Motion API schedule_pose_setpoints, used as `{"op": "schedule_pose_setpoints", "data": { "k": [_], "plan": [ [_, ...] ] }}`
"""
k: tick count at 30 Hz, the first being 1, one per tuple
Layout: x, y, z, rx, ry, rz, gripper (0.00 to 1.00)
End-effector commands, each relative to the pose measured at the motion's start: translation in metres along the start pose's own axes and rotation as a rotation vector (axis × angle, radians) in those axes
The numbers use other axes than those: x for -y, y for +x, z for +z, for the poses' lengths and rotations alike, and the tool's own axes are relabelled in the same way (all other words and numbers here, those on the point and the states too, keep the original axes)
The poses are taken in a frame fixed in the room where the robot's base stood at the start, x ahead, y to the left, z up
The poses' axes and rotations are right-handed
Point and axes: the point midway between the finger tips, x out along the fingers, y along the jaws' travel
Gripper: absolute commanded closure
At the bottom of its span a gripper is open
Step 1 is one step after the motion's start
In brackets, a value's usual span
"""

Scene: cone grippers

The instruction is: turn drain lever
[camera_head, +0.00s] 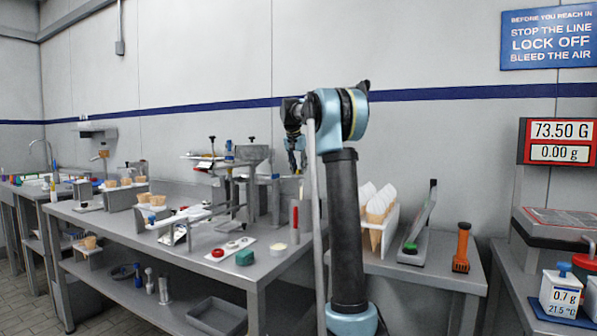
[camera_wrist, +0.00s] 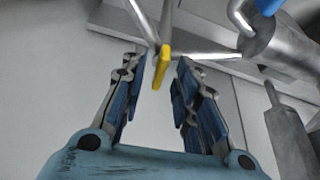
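A thin metal lever with a yellow grip (camera_wrist: 162,66) shows at the top middle of the wrist view. I take it to be the drain lever. My gripper (camera_wrist: 160,85) is open, its blue-padded fingers spread to either side of the yellow grip. I see a gap on both sides and no clear contact; the depth is hard to judge. In the head view my gripper (camera_head: 298,158) hangs in front of the bench apparatus (camera_head: 262,180), and the lever cannot be made out clearly there.
In the wrist view, a metal fitting (camera_wrist: 275,45) with a blue part (camera_wrist: 268,6) is close at the upper right, with a grey block (camera_wrist: 290,140) below. The long bench (camera_head: 180,245) holds cones, buttons and fixtures. Wrapped cones (camera_head: 378,205) stand right of my arm.

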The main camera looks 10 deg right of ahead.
Motion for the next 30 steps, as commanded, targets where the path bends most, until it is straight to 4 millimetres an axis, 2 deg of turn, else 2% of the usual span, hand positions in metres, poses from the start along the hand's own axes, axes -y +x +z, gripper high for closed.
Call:
{"op": "schedule_pose_setpoints", "data": {
  "k": [5,15,21,30],
  "plan": [
    [0.000,-0.012,0.000,0.000,-0.001,0.000,0.72],
    [0.001,-0.074,0.000,0.000,-0.001,0.000,0.72],
    [0.001,-0.103,0.000,0.000,-0.001,0.000,0.72],
    [0.001,-0.118,0.000,0.001,-0.001,0.000,0.72]
  ]
}}
